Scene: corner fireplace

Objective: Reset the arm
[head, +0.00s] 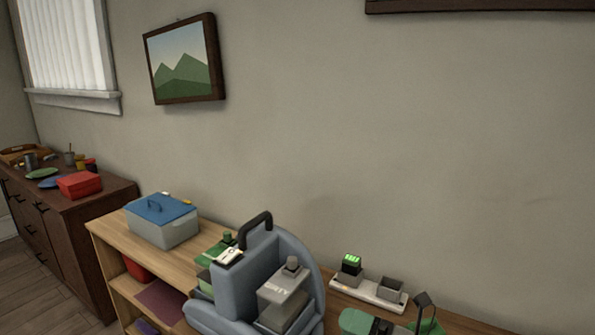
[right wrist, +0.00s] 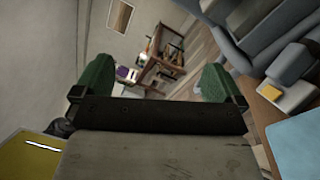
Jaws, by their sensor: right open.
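My right gripper (right wrist: 155,85) shows in the right wrist view, with its two green fingers spread apart and nothing between them. Past the fingers I see floor, wall and distant wooden furniture. No arm can be made out clearly in the head view, and my left gripper is in neither view.
A wooden shelf unit (head: 108,240) carries a blue-lidded box (head: 163,222), a blue-grey carrier (head: 255,262) and a white charger base (head: 367,291) with a green-lit battery (head: 351,265). Green items (head: 357,321) stand at the bottom edge. A dark cabinet (head: 60,215) is at left.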

